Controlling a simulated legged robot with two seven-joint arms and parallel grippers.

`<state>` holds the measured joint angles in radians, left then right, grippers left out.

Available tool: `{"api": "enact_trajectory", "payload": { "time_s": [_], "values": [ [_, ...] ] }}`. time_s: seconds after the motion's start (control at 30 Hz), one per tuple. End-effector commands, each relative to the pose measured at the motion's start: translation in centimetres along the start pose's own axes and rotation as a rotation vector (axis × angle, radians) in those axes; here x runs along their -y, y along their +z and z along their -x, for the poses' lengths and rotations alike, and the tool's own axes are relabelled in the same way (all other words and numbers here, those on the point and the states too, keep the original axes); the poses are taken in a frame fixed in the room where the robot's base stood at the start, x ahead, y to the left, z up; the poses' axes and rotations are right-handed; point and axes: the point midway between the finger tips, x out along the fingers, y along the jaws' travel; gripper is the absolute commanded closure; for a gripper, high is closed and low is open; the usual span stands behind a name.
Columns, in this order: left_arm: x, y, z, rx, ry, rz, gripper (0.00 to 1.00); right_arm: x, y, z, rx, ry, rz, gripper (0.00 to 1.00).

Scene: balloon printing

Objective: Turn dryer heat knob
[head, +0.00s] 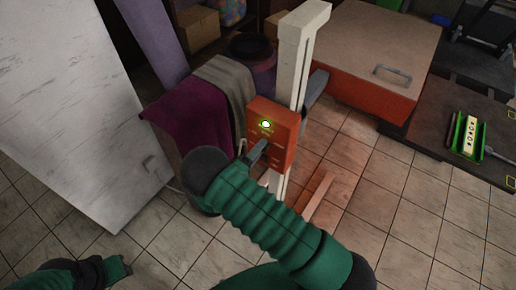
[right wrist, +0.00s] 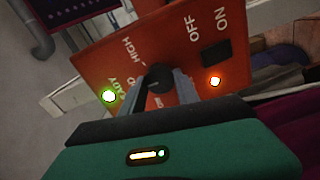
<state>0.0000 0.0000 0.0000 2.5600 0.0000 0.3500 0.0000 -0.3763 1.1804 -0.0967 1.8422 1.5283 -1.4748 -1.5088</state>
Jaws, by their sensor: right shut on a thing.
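The orange dryer control box (head: 284,124) is mounted on a pale upright post. In the right wrist view its face (right wrist: 120,52) fills the upper middle, with "HIGH", "OFF" and "ON" markings. The round black heat knob (right wrist: 157,77) sits between the grey fingers of my right gripper (right wrist: 162,88), which is shut on it. In the head view my right gripper (head: 257,152) meets the front of the box, and the knob is hidden there. Part of my left arm shows at the lower left of the head view; its fingers cannot be made out.
A lit green lamp (right wrist: 109,96), an orange lamp (right wrist: 214,81) and a black switch (right wrist: 215,54) are on the box face. Purple and grey cloths (head: 194,114) hang left of the box. An orange dryer unit (head: 372,86) stands behind right. Tiled floor is open at lower right.

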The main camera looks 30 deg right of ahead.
Motion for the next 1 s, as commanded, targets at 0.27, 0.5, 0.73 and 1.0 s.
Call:
{"api": "enact_trajectory", "payload": {
  "time_s": [0.27, 0.5, 0.73, 1.0],
  "values": [
    [0.00, -0.02, 0.09, 0.000, 0.000, 0.000, 0.64, 0.22, 0.23, -0.07, 0.005, -0.004, 0.032, 1.00],
    [0.00, -0.02, 0.08, 0.000, 0.000, 0.000, 0.64, 0.22, 0.23, -0.07, 0.005, -0.004, 0.032, 1.00],
    [0.00, -0.02, 0.09, 0.000, 0.000, 0.000, 0.64, 0.13, 0.17, -0.02, 0.003, -0.002, 0.030, 0.41],
    [0.00, -0.03, 0.12, 0.000, 0.000, 0.000, 0.64, -0.04, 0.08, 0.13, 0.001, 0.001, 0.028, 0.41]
  ]
}}
